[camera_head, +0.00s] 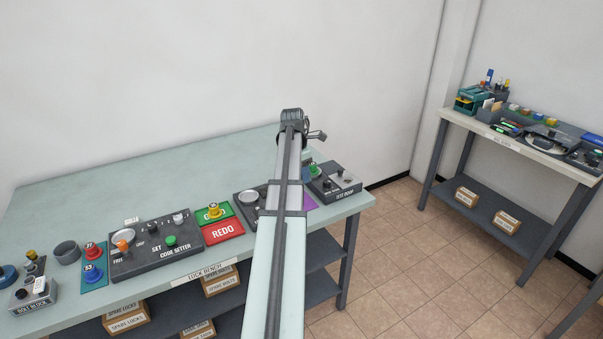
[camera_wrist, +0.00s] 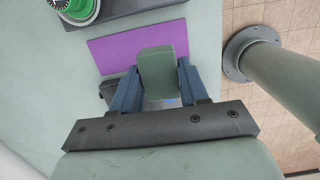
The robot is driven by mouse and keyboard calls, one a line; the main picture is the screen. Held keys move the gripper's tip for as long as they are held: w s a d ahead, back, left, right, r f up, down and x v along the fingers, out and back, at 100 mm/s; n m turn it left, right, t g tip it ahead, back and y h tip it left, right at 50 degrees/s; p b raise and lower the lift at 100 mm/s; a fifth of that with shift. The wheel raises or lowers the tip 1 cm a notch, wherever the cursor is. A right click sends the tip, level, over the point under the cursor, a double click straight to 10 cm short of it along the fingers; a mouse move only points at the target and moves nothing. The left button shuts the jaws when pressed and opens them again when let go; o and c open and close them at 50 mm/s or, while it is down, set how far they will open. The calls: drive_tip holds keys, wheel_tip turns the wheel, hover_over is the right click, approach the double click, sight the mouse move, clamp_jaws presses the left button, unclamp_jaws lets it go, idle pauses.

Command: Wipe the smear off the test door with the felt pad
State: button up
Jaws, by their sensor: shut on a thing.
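My gripper (camera_wrist: 158,82) is shut on a grey-green block, which looks like the felt pad (camera_wrist: 155,62), between its two blue fingers in the wrist view. The pad is held over or on a purple mat (camera_wrist: 110,48); I cannot tell whether they touch. In the head view a bit of the purple mat (camera_head: 310,199) shows beside my arm, and my fingers and the pad are hidden. The dark test door unit (camera_head: 345,190) stands at the bench's right end, to the right of my arm. No smear can be made out.
The back of the bench is clear. A second table (camera_head: 520,135) with trays stands at the right.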

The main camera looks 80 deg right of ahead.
sight(340, 184)
drive_tip(key=shift+m, duration=0.9)
drive_tip(key=s+d, duration=0.2)
drive_tip(key=s, duration=0.1)
drive_tip(key=s+d+r, duration=0.1)
drive_tip(key=s+d, duration=0.1)
drive_tip(key=s, duration=0.2)
drive_tip(key=s+d, duration=0.2)
drive_tip(key=s, duration=0.1)
drive_tip(key=shift+s+r, duration=0.2)
drive_tip(key=shift+s, duration=0.15)
drive_tip(key=d, duration=0.1)
drive_tip(key=s+d+n, duration=0.1)
drive_tip(key=d, duration=0.1)
drive_tip(key=shift+s+d+r+n, duration=0.1)
drive_tip(key=shift+s+r+n, duration=0.15)
drive_tip(key=shift+n, duration=0.15)
